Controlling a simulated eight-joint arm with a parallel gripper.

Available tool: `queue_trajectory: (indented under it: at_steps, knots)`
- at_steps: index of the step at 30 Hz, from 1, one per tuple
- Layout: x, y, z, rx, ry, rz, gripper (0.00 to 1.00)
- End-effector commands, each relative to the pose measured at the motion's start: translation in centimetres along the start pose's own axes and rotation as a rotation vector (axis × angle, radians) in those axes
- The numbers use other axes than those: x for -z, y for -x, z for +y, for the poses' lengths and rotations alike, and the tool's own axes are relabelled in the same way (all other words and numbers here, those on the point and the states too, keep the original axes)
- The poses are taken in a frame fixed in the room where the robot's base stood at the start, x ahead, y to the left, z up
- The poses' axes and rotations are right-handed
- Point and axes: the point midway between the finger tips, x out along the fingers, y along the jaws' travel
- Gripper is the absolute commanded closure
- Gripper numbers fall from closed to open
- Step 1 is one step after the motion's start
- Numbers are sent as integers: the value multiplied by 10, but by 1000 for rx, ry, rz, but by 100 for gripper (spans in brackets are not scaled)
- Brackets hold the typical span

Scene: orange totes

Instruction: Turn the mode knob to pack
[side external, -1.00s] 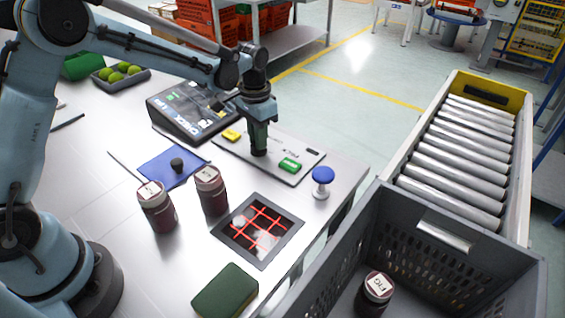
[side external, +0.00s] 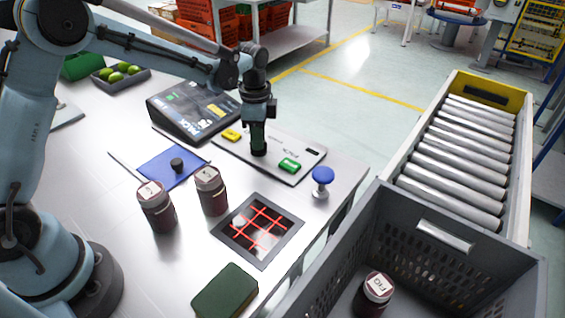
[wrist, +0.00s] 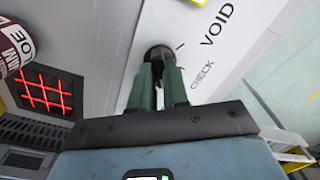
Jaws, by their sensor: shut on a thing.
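The mode knob (wrist: 157,50) is a dark round knob on a pale control panel (side external: 222,150). My gripper (side external: 258,148) points straight down over the panel, and its green fingers are shut on the knob. In the wrist view my gripper (wrist: 160,68) covers much of the knob, and its pointer is hard to make out. The printed words VOID and CHECK show beside it there. In the side view a PACK label (side external: 279,152) lies just right of the knob. The display unit (side external: 193,108) behind the panel shows PACK.
The panel also carries a yellow button (side external: 232,135) and a green button (side external: 290,165). A grey crate (side external: 480,265) stands at right.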

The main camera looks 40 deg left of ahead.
Motion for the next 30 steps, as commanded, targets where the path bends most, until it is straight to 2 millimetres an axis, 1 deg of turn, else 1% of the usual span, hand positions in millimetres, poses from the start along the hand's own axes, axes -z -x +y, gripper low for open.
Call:
queue_trajectory:
  at_steps: [7,20,21,25,30]
  knots:
    - [1,0,-1,3,-53,4,100]
    - [1,0,0,3,-62,4,100]
    - [1,0,0,3,-62,4,81]
    - [1,0,0,2,-61,3,61]
    - [1,0,0,1,-60,2,60]
